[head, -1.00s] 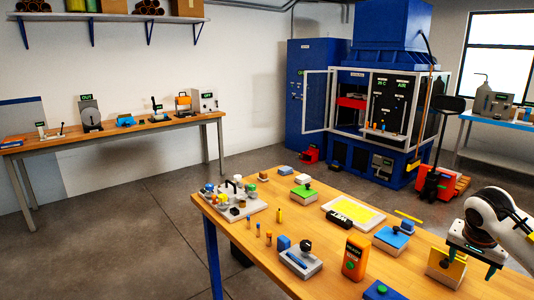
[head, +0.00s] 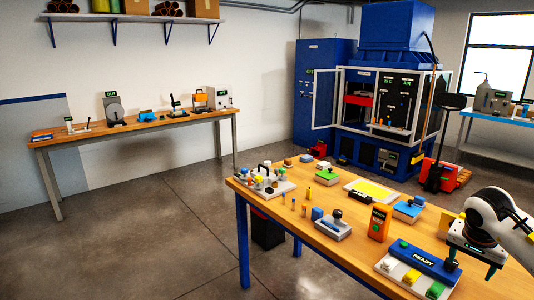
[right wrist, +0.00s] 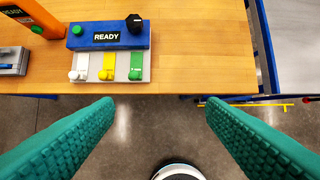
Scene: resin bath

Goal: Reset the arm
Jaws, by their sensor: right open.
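My right arm (head: 500,215) reaches in from the right edge of the head view. Its gripper (head: 475,262) hangs low at the right end of the wooden table, empty. In the right wrist view the two teal fingers stand wide apart, and the open gripper (right wrist: 158,100) has only floor between its fingertips, just off the table edge. Ahead of it a blue box labelled READY (right wrist: 108,38) with a black knob (right wrist: 134,22) sits behind a white panel with white, yellow and green switches (right wrist: 108,66). My left gripper is not in view.
The wooden table (head: 285,212) holds an orange device (head: 379,222), a yellow-topped tray (head: 370,190) and several small blocks. A black bin (head: 267,230) stands under it. A long bench (head: 130,135) lines the left wall. Floor on the left is clear.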

